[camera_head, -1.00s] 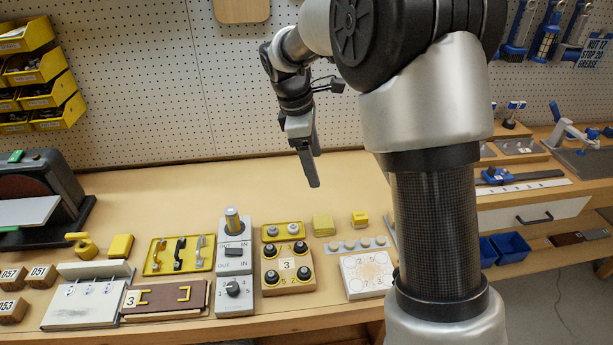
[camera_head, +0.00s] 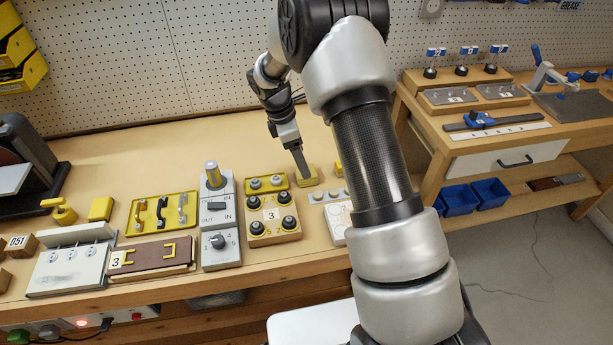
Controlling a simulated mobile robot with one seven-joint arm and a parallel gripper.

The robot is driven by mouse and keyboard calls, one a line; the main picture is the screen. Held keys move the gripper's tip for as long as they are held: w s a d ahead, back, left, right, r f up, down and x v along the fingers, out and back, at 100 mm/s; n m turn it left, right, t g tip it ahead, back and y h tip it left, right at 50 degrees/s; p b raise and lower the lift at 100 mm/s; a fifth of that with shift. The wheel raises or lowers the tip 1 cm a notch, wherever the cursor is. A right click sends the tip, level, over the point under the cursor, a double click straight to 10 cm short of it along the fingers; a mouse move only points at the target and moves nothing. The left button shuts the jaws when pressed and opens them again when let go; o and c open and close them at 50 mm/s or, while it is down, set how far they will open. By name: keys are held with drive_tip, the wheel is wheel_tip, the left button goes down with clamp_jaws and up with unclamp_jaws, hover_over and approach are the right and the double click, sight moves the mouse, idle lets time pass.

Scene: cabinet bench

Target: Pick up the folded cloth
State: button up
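A small yellow block-like pad (camera_head: 313,177), which may be the folded cloth, lies on the bench behind the row of fixtures; its folds are too small to make out. My gripper (camera_head: 303,174) points down at this pad, its fingertips at or just over its left part. I cannot tell whether they touch it. The fingers appear edge-on as one dark bar, so their gap is hidden. Another yellow block (camera_head: 101,208) lies at the left of the bench.
Close by stand a yellow tray with two knobs (camera_head: 266,183), a four-knob board (camera_head: 273,231) and a grey switch panel (camera_head: 221,229). A yellow tray with handles (camera_head: 162,213) is further left. My arm hides part of the bench's right side. The bench behind the fixtures is clear.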

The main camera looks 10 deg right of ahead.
drive_tip(key=shift+x, duration=2.75)
drive_tip(key=shift+w+a, duration=0.1)
drive_tip(key=shift+a, duration=0.05)
drive_tip(key=shift+c, duration=0.5)
drive_tip(key=c, duration=1)
